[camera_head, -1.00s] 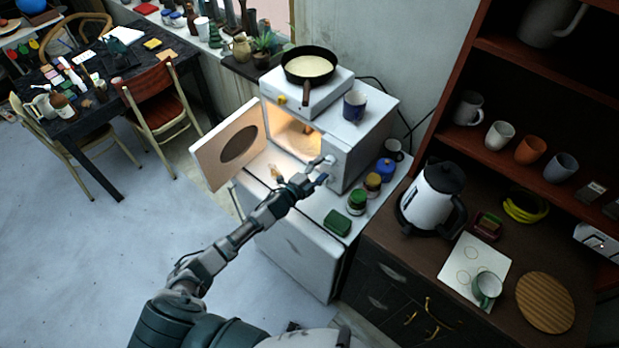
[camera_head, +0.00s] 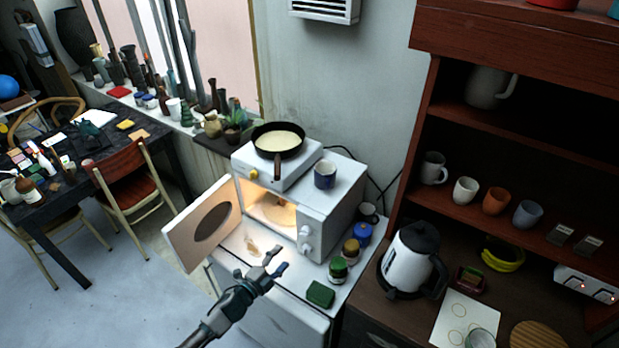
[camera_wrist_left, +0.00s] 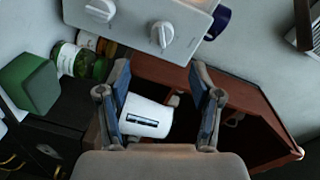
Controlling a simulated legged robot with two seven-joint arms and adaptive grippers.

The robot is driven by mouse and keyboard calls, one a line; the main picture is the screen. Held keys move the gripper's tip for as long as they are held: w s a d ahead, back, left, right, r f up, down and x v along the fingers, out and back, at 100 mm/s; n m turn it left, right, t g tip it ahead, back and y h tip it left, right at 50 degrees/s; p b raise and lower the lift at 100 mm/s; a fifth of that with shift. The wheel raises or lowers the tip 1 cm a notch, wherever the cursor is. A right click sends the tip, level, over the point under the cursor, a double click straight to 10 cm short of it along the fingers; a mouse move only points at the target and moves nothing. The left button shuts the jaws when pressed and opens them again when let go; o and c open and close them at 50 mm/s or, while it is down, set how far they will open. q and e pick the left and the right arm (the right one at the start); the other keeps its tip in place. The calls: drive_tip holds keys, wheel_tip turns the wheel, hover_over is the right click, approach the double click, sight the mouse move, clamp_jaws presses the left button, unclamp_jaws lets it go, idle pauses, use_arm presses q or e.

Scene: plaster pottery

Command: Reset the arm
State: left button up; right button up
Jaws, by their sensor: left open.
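My left gripper (camera_head: 276,261) is open and empty in front of the microwave (camera_head: 325,210), above the front edge of the white top it stands on. The microwave door (camera_head: 204,228) stands open to the left, and its inside is lit. In the left wrist view the two fingers of my left gripper (camera_wrist_left: 162,100) are spread apart. The kettle (camera_wrist_left: 146,116) shows between them, further off. The microwave's knobs (camera_wrist_left: 163,37) show at the top of that view. My right gripper is not in view.
A pan (camera_head: 279,141) sits on a hot plate on the microwave, beside a blue mug (camera_head: 325,175). A green block (camera_head: 320,294) and several jars (camera_head: 338,268) stand right of my gripper. The kettle (camera_head: 412,258) is on the dark counter.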

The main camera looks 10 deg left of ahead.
use_arm(q)
drive_tip(key=s+d+f+n+g+y, duration=0.15)
drive_tip(key=s+f+n+g, duration=0.35)
drive_tip(key=s, duration=0.6)
drive_tip(key=s+f+n+g+y, duration=0.1)
drive_tip(key=s+n+g+y, duration=0.2)
drive_tip(key=s+n, duration=0.5)
drive_tip(key=s+d+f+n+g+y, duration=0.15)
drive_tip(key=s+f+n+g, duration=0.25)
drive_tip(key=s, duration=0.9)
wheel_tip(320, 180, down, 31)
drive_tip(key=s+g+b, duration=0.2)
drive_tip(key=b, duration=0.2)
drive_tip(key=s+a+f+g+b, duration=0.1)
drive_tip(key=s+a+f+b, duration=0.2)
drive_tip(key=s+f, duration=1.4)
drive_tip(key=shift+s+a+f+m, duration=0.3)
drive_tip(key=shift+f+m, duration=0.1)
drive_tip(key=shift+f, duration=0.1)
